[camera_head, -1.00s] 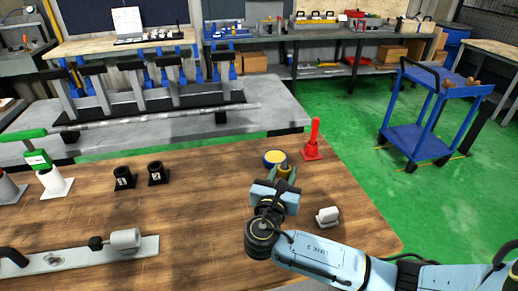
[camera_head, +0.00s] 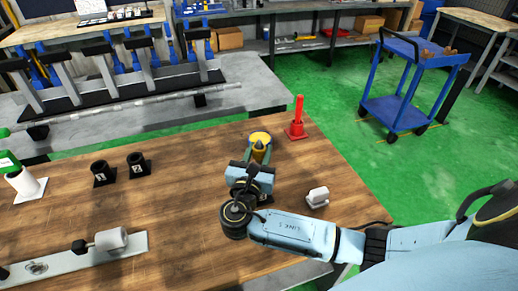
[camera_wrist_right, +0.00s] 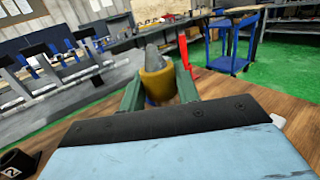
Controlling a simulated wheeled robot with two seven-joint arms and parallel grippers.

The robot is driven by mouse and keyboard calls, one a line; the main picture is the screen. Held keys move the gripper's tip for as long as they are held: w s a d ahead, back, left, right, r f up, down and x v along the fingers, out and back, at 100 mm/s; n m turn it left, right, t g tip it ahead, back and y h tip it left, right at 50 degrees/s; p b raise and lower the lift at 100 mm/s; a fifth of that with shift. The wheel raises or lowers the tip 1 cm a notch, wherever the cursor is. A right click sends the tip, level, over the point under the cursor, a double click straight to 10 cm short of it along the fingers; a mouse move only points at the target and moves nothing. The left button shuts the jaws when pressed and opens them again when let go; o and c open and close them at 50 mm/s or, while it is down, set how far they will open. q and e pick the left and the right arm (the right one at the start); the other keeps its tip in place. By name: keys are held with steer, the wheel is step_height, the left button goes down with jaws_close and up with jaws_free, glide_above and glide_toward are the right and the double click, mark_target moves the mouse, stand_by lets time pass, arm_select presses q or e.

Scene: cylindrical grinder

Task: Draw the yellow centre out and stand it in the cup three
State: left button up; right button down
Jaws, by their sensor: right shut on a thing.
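My right gripper (camera_head: 260,158) is shut on the yellow centre (camera_wrist_right: 157,80), a yellow cylinder with a grey cone tip pointing up, between green fingers in the right wrist view. Two black cups stand on the table to the left, one (camera_head: 103,173) and another marked 2 (camera_head: 138,165). The number on the first is not legible. A dark base (camera_head: 266,200) shows partly under my right wrist; what stands on it is hidden. My left gripper is out of view.
A red post (camera_head: 297,122) stands behind and right of my gripper. A small white block (camera_head: 318,197) lies to its right. A metal plate with a roller (camera_head: 110,240) lies front left, a white stand with a green top (camera_head: 25,183) far left. Mid-table is clear.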

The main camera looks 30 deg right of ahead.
step_height(320, 180, down, 2)
steer(key=shift+b, duration=0.45)
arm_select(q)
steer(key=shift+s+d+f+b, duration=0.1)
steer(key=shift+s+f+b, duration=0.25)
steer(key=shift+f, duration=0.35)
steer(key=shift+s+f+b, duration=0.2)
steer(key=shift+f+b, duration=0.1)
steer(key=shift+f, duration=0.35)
arm_select(e)
steer(key=shift+f, duration=1.15)
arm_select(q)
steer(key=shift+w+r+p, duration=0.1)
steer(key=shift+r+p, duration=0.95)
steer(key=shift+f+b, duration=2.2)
arm_select(e)
steer(key=shift+f, duration=3.35)
steer(key=c, duration=0.9)
jaws_free()
steer(key=shift+c, duration=0.2)
steer(key=shift+f, duration=0.1)
steer(key=v, duration=1.3)
steer(key=shift+s+a, duration=0.1)
steer(key=shift+a, duration=0.1)
